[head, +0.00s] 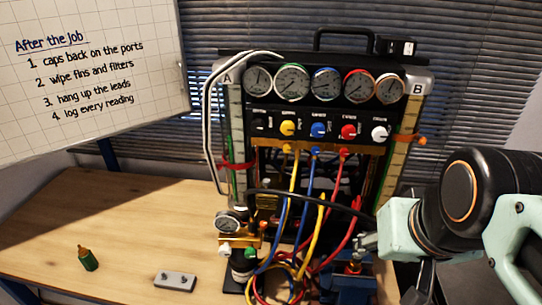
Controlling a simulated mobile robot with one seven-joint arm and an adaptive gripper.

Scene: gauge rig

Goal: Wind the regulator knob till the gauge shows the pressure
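The gauge rig (330,128) stands on the bench with a row of several round gauges, including a blue-rimmed one (326,83) and a red-rimmed one (360,85). Below them is a row of knobs: black, yellow (287,128), blue (319,130), red (349,132) and white (380,133). A small separate gauge (229,223) sits on a brass fitting (240,240) at lower left. I cannot tell which knob is the regulator's. Needle readings are too small to read. My gripper (366,244) is at lower right, below the panel; its fingers are small and partly hidden among hoses.
Yellow, blue and red hoses (312,190) hang and coil before the rig. A blue stand (347,289) is below my gripper. A whiteboard (90,120) hangs behind.

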